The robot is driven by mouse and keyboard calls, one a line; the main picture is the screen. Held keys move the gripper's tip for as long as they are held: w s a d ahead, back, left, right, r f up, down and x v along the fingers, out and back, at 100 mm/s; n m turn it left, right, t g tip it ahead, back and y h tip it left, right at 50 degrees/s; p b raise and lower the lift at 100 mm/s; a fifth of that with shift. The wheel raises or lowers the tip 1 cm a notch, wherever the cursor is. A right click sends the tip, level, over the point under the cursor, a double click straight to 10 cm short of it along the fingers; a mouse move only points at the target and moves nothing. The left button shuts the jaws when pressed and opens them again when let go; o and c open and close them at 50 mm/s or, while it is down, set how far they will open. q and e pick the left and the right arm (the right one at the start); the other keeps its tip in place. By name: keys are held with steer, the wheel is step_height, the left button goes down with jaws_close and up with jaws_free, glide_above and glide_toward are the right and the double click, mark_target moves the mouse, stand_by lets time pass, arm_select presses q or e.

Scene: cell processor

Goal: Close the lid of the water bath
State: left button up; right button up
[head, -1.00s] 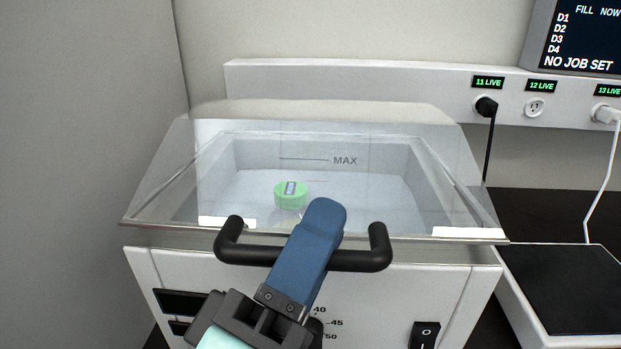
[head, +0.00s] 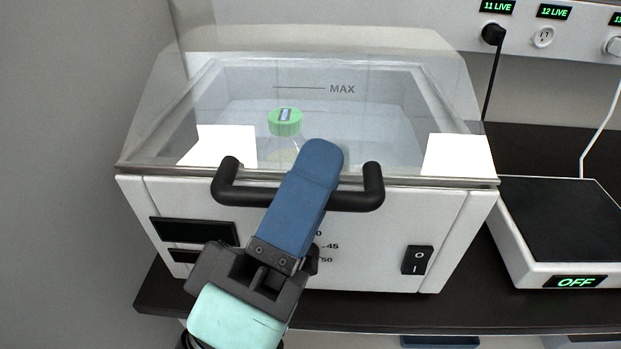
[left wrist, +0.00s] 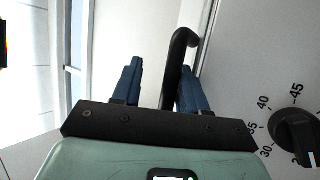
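The water bath (head: 370,255) is a white box with a clear lid (head: 345,135) over its basin. The lid's front edge lies along the top of the front panel, with no clear gap showing. A black bar handle (head: 352,198) sticks out from the lid's front. My left gripper (head: 318,165) is at the middle of this handle, with a blue finger across the bar. In the left wrist view the two blue fingers (left wrist: 160,85) stand apart with the handle (left wrist: 182,48) between them; firm contact on both sides does not show. My right gripper is not in view.
A dial (left wrist: 296,135) and a power switch (head: 417,260) are on the front panel. A scale reading OFF (head: 565,225) sits to the right on the dark bench (head: 540,150). A wall is close on the left.

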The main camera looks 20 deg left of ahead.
arm_select(q)
steer(key=shift+w+a+f, duration=0.1)
steer(key=shift+w, duration=0.05)
steer(key=v, duration=1.3)
steer(key=shift+s, duration=0.3)
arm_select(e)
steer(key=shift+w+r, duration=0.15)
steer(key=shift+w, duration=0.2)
